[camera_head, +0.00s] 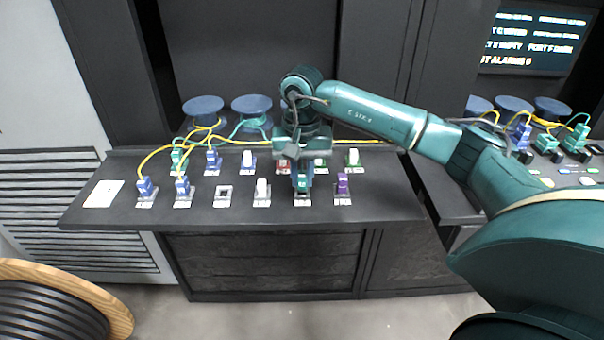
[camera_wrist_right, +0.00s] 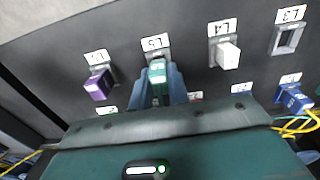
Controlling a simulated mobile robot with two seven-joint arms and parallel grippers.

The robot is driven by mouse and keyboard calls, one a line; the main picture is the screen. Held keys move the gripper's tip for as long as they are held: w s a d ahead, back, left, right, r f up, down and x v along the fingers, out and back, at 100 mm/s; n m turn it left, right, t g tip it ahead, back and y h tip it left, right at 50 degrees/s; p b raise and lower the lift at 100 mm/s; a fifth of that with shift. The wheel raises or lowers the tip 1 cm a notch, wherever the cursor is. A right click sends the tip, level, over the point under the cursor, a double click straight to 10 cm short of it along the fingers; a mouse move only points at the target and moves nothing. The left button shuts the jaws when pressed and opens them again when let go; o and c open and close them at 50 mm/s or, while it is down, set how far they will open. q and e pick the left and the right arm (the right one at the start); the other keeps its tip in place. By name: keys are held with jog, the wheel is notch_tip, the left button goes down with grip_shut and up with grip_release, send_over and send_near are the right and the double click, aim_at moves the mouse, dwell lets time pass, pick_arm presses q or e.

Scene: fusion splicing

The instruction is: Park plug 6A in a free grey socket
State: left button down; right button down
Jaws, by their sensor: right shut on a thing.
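My right gripper (camera_head: 302,185) reaches down onto the front row of sockets and is shut on a green plug (camera_wrist_right: 157,72). In the right wrist view the plug sits between the two blue fingers, right at the socket labelled L5 (camera_wrist_right: 157,47). I cannot tell how deep it is seated, and its own label is too small to read, so I cannot confirm it is 6A. The socket labelled L3 (camera_wrist_right: 288,38) is an empty grey frame; it also shows in the head view (camera_head: 223,193). My left gripper is not in view.
A white plug (camera_head: 262,187) and a purple plug (camera_head: 343,185) flank the gripper closely. Blue plugs (camera_head: 146,187) with yellow cables stand at left. A back row of plugs and blue spools (camera_head: 251,104) lies behind. A white card (camera_head: 103,194) lies at the bench's left end.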

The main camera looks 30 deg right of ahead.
jog(key=shift+f+b, duration=0.4)
jog(key=shift+f, duration=0.15)
dwell(0.4)
jog(key=c, duration=1.3)
grip_release()
jog(key=shift+o, duration=0.2)
notch_tip(320, 180, up, 13)
jog(key=shift+r, duration=0.15)
